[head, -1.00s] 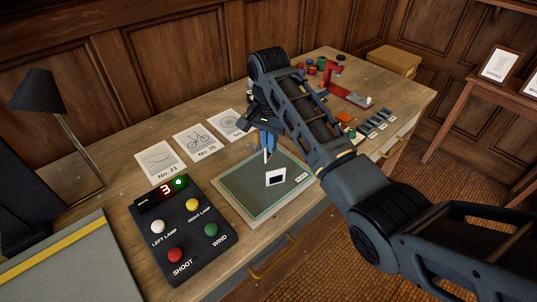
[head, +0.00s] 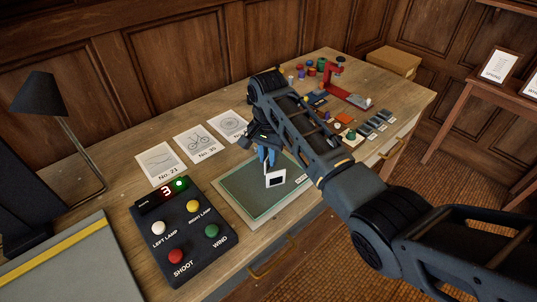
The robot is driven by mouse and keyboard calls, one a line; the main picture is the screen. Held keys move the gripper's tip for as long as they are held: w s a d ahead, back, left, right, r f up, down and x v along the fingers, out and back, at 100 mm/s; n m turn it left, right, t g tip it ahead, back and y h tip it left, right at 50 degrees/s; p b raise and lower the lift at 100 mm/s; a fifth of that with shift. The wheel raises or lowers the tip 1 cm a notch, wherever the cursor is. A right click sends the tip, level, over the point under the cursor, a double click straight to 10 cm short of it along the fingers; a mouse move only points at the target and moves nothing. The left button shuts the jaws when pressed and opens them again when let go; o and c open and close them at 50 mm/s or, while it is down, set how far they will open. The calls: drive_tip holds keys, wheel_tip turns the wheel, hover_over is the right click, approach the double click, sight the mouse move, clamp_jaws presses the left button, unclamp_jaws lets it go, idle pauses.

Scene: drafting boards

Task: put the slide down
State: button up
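The slide (head: 275,181), a small white frame with a dark centre, shows over the green mat (head: 243,190) on the desk. My gripper (head: 267,164), with blue fingers, points down at the slide's upper left edge. The fingertips overlap or meet that edge in the picture. The fingers look close together, but I cannot tell whether they grip the slide. I also cannot tell whether the slide rests flat on the mat or is a little above it.
A dark button box (head: 184,232) stands left of the mat. Picture cards (head: 195,147) lie behind it. A red device (head: 346,86), coloured pots and small dark blocks (head: 376,124) are at the right. A lamp (head: 41,94) stands at the left.

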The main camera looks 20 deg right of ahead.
drive_tip(key=shift+o, duration=1)
wheel_tip(320, 180, up, 12)
drive_tip(key=p, duration=0.2)
drive_tip(key=shift+r, duration=0.25)
drive_tip(key=shift+f, duration=0.1)
